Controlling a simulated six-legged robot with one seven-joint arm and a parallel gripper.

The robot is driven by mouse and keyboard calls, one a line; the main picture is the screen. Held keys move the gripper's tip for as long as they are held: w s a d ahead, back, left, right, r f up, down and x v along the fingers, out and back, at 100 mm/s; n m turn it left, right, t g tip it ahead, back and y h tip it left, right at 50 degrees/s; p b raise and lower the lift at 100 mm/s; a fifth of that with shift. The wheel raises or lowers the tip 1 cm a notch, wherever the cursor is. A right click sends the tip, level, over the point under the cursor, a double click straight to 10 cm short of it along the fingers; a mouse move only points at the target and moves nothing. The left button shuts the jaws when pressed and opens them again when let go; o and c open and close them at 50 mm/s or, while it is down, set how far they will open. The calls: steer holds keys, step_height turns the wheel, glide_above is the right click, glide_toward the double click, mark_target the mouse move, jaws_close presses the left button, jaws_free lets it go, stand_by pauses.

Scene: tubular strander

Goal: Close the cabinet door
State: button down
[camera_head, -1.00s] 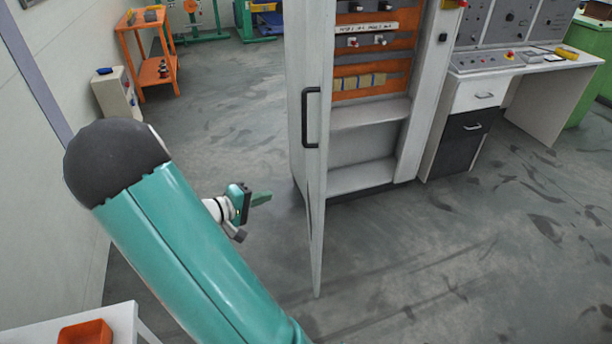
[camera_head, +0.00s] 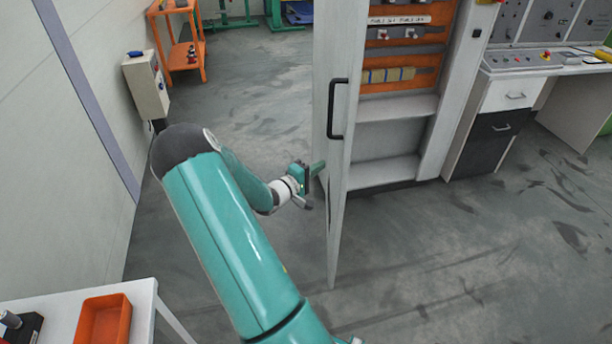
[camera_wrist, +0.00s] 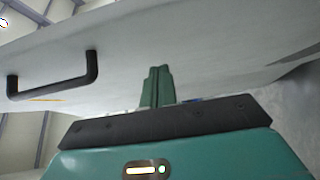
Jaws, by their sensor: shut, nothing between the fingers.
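The cabinet door (camera_head: 345,112) is light grey and stands open, seen nearly edge-on in the head view. Its black handle (camera_head: 338,110) is on the face towards the left; it also shows at the left of the wrist view (camera_wrist: 52,88). The cabinet (camera_head: 400,130) stands open behind the door, with orange panels and shelves inside. My gripper (camera_head: 319,168) is at the left of the door, below the handle. In the wrist view its green fingers (camera_wrist: 157,84) are together and point at the door's face. I cannot tell whether they touch it.
A control desk (camera_head: 510,95) with drawers stands right of the cabinet. An orange trolley (camera_head: 186,55) and a pale box (camera_head: 147,85) stand at the back left. A white table (camera_head: 143,295) with an orange bin (camera_head: 104,320) is at the lower left. Floor right of the door is clear.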

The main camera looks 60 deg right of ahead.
steer(key=s+d, duration=0.2)
steer(key=s, duration=0.1)
steer(key=shift+s+d, duration=0.2)
steer(key=shift+s, duration=0.1)
steer(key=shift+s+d, duration=0.1)
steer(key=shift+s, duration=0.05)
